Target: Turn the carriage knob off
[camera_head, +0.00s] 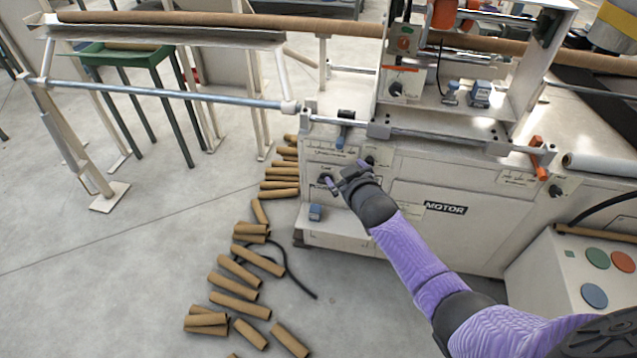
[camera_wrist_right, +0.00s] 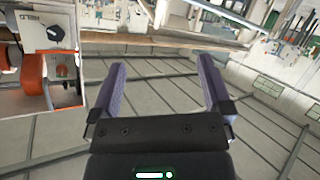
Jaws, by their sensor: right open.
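The carriage (camera_head: 440,75) is the pale upright unit on the rail at the top of the machine in the head view. Its front plate carries a black knob (camera_head: 396,88), with a red-orange control (camera_head: 403,43) above it. The setting of the black knob is too small to read. My right gripper (camera_head: 346,174) is open and empty in front of the machine's left front panel, below and left of the carriage, apart from its black knob. In the right wrist view its two purple fingers (camera_wrist_right: 160,68) are spread wide with nothing between them. My left gripper is out of view.
Another black knob (camera_head: 325,178) on the front panel is close to my right fingertips. In the wrist view, a black knob (camera_wrist_right: 55,33) shows on a pale plate at upper left. Cardboard tubes (camera_head: 238,270) lie on the floor at left. A button box (camera_head: 590,275) stands at right.

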